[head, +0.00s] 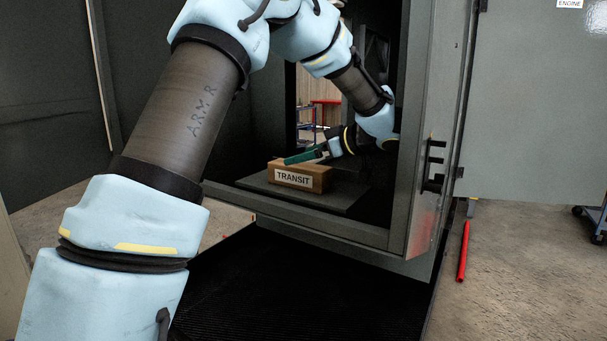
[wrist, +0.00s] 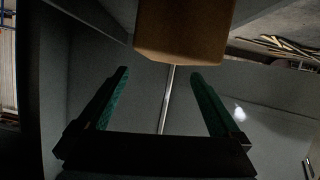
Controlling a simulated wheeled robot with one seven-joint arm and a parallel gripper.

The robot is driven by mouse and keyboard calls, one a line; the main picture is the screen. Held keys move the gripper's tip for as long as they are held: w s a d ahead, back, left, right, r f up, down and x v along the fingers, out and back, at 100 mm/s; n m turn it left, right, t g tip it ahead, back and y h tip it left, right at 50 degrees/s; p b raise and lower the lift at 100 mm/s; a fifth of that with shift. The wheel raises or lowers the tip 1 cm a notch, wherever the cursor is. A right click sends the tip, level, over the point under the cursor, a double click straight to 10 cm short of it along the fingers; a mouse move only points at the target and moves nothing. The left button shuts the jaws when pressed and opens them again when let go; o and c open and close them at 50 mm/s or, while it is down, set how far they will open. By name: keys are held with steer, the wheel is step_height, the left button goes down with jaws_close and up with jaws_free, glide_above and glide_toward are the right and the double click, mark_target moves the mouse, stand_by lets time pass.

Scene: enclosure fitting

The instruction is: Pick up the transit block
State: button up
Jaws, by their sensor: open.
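The transit block (head: 315,183) is a brown, wood-coloured block with a white "TRANSIT" label on its front. It sits on a dark plate (head: 255,190) inside the grey enclosure. My gripper (head: 287,161), with green fingers, reaches in from the right and shows just above or behind the block's top in the head view. In the wrist view my gripper (wrist: 159,73) is open with nothing between the fingers. The block (wrist: 185,30) appears at the top, beyond the fingertips and offset to the right. Whether a finger touches the block I cannot tell.
The enclosure's frame (head: 422,130) stands close to my arm on the right, with its front sill (head: 320,218) below. A grey open door or panel (head: 540,110) is at the right. A red bar (head: 464,250) is on the floor. A thin bright strip (wrist: 167,100) shows between the fingers.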

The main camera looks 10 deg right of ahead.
steer(key=shift+s+f+g+y, duration=0.3)
steer(key=shift+s, duration=0.15)
steer(key=shift+a+f, duration=0.1)
steer(key=shift+a, duration=0.05)
steer(key=p+x, duration=0.3)
steer(key=x, duration=0.3)
steer(key=shift+w+a+p, duration=0.15)
steer(key=shift+w+p, duration=0.05)
steer(key=shift+p, duration=0.15)
steer(key=shift+w+a+f, duration=0.1)
steer(key=shift+w+f, duration=0.05)
steer(key=shift+f, duration=0.05)
jaws_close()
